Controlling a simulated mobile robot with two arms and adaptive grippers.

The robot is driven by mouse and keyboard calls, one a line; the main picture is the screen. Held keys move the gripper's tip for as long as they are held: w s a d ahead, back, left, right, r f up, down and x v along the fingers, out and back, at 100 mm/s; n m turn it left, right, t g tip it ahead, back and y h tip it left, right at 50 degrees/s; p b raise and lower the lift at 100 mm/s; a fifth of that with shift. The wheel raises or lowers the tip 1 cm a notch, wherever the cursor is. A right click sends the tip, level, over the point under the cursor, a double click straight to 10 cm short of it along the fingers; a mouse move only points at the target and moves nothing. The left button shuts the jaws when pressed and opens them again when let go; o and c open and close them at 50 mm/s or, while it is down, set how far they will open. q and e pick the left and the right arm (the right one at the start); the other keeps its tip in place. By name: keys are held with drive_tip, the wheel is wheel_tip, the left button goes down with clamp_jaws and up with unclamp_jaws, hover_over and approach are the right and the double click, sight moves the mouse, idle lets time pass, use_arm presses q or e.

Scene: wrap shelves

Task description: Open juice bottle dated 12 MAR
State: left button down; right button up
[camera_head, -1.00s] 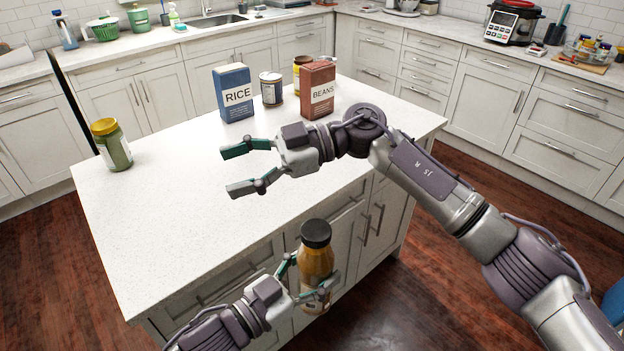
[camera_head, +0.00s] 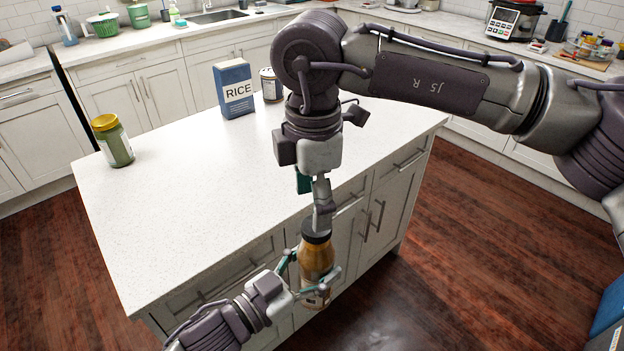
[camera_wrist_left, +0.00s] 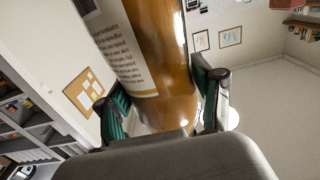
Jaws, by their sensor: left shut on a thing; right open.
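The juice bottle (camera_head: 317,262) has amber contents and a dark cap (camera_head: 316,234). My left gripper (camera_head: 309,283) is shut around its lower body and holds it upright in front of the island's near edge. In the left wrist view the bottle (camera_wrist_left: 160,60) stands between the two finger pads, with a text label showing; I cannot read a date on it. My right gripper (camera_head: 314,200) points down directly above the cap and is open. One of its fingers reaches down to the cap's top; the picture does not show clearly whether it touches.
On the white island (camera_head: 190,190) stand a green jar with a yellow lid (camera_head: 113,141), a blue RICE box (camera_head: 234,90) and a can (camera_head: 270,85). My right arm hides the island's back right part. The island's left middle is clear.

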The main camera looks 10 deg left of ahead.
drive_tip(key=shift+f, duration=2.1)
drive_tip(key=shift+c, duration=0.4)
